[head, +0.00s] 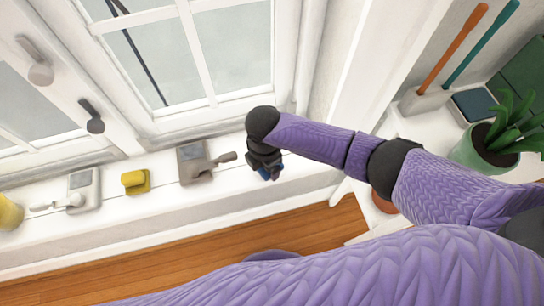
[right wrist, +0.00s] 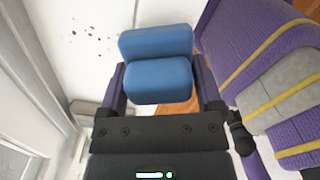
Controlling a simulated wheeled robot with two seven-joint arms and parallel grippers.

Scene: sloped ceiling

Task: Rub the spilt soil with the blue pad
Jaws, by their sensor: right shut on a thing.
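My right gripper (head: 265,160) is at the end of the purple arm, over the white window sill (head: 225,190) in the head view. It is shut on the blue pad (right wrist: 158,80), which sits between its two fingers in the right wrist view. Only a small blue part of the pad (head: 264,174) shows under the gripper in the head view. The spilt soil (right wrist: 92,36) is a scatter of small dark specks on a white surface, up and left of the pad in the right wrist view and apart from it. I cannot make out the soil in the head view. My left gripper is not in view.
On the sill left of the gripper are a grey latch-like fitting (head: 195,165), a yellow block (head: 135,182) and a pale fitting (head: 82,190). A potted plant (head: 480,150) and a holder with two handles (head: 425,100) stand at right. The window is behind.

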